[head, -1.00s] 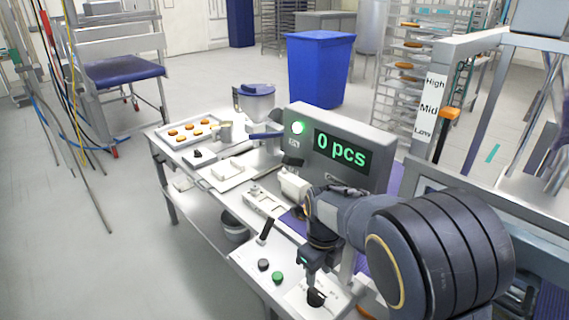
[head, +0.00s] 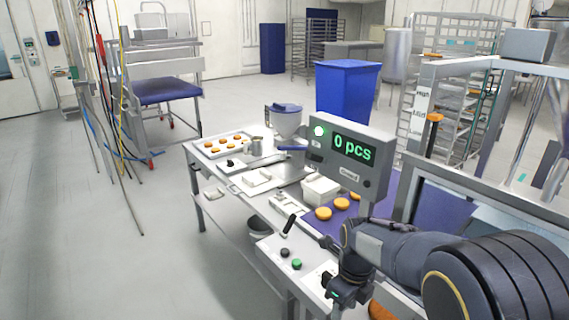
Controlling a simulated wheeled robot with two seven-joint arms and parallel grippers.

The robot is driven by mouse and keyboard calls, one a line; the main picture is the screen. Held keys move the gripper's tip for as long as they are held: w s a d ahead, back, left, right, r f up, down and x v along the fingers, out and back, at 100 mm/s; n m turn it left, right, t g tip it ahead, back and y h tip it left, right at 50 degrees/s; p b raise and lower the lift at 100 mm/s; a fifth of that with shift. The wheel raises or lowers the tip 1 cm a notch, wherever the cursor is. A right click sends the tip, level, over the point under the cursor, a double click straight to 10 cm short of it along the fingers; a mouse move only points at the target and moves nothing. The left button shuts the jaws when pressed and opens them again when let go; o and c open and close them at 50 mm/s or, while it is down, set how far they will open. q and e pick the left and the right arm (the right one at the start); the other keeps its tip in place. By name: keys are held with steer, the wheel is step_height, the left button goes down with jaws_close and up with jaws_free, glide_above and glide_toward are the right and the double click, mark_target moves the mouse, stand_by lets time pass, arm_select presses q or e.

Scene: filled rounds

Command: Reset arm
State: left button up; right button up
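My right arm comes in from the lower right. Its gripper (head: 345,292) hangs low over the front of the control panel (head: 268,248), by the black and green buttons. Its fingers are small and dark, and I cannot tell whether they are open or shut. No held thing can be made out. My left arm and gripper are not in view.
A work table carries a tray of round pastries (head: 222,144), a white tub (head: 320,188) and a display (head: 352,150) reading "0 pcs". A blue bin (head: 347,91) stands behind.

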steer(key=s+d+r+n+t+y, duration=0.1)
steer(key=s+d+r+n+t, duration=0.2)
steer(key=s+n, duration=0.7)
steer(key=s+d+r+n+t+y, duration=0.2)
steer(key=s+d+r+n, duration=0.2)
steer(key=s+n, duration=0.6)
steer(key=n, duration=0.6)
steer(key=shift+s+t, duration=0.3)
steer(key=shift+t, duration=0.1)
steer(key=shift+d, duration=0.2)
